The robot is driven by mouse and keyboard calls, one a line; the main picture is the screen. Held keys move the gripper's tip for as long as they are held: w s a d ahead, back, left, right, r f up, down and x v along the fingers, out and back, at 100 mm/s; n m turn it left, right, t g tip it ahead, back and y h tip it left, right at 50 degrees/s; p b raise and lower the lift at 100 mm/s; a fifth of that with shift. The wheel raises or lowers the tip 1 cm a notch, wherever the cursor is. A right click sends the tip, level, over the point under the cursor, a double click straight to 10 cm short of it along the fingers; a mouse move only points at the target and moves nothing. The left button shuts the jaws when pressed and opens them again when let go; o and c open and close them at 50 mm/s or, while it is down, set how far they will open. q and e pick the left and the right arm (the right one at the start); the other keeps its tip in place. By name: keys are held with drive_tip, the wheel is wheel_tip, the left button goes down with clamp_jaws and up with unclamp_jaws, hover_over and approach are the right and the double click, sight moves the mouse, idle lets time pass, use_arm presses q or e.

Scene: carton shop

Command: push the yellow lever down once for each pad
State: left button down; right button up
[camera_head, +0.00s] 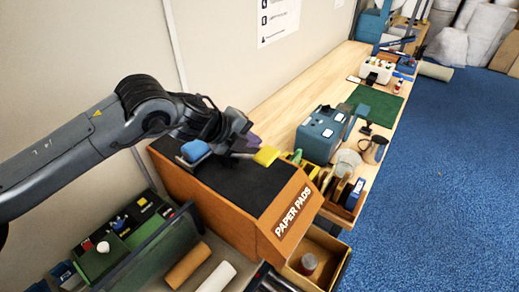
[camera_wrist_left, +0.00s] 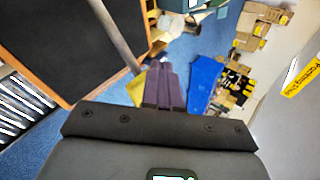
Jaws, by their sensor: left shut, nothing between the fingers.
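The orange-brown PAPER PADS box (camera_head: 258,222) has a sloped black top and white lettering on its front. The yellow lever end (camera_head: 266,156) stands out over the top's far right part. In the left wrist view a grey rod runs to the yellow lever end (camera_wrist_left: 137,88), partly covered by my fingers. My left gripper (camera_head: 246,142), with purple fingers, is shut and empty, close beside the yellow lever end. Its fingers also show in the left wrist view (camera_wrist_left: 165,88). I cannot tell whether they touch the lever. My right gripper is not in view.
A tray (camera_head: 335,270) below the front holds a small cylinder (camera_head: 309,262). A blue machine (camera_head: 322,134) and tools crowd the bench to the right. A green case (camera_head: 125,238) and rolls lie at lower left.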

sight(256, 155)
use_arm(q)
drive_tip(key=shift+s+d+f+b, duration=0.3)
drive_tip(key=shift+f+b, duration=0.2)
drive_tip(key=shift+f, duration=0.25)
drive_tip(key=shift+s+d+f+b, duration=0.3)
drive_tip(key=shift+f+b, duration=0.2)
drive_tip(key=shift+f, duration=0.2)
drive_tip(key=shift+s+d+f+b, duration=0.2)
drive_tip(key=shift+d+f+b, duration=0.25)
drive_tip(key=shift+f, duration=0.3)
idle(2.4)
drive_tip(key=shift+a+r, duration=0.1)
drive_tip(key=shift+r, duration=0.05)
idle(0.5)
drive_tip(key=r+p, duration=0.1)
drive_tip(key=w+a+r+p, duration=0.1)
drive_tip(key=r, duration=0.1)
drive_tip(key=a+r+p, duration=0.1)
drive_tip(key=r+p, duration=0.1)
drive_tip(key=shift+w, duration=0.35)
idle(0.3)
drive_tip(key=shift+a, duration=0.1)
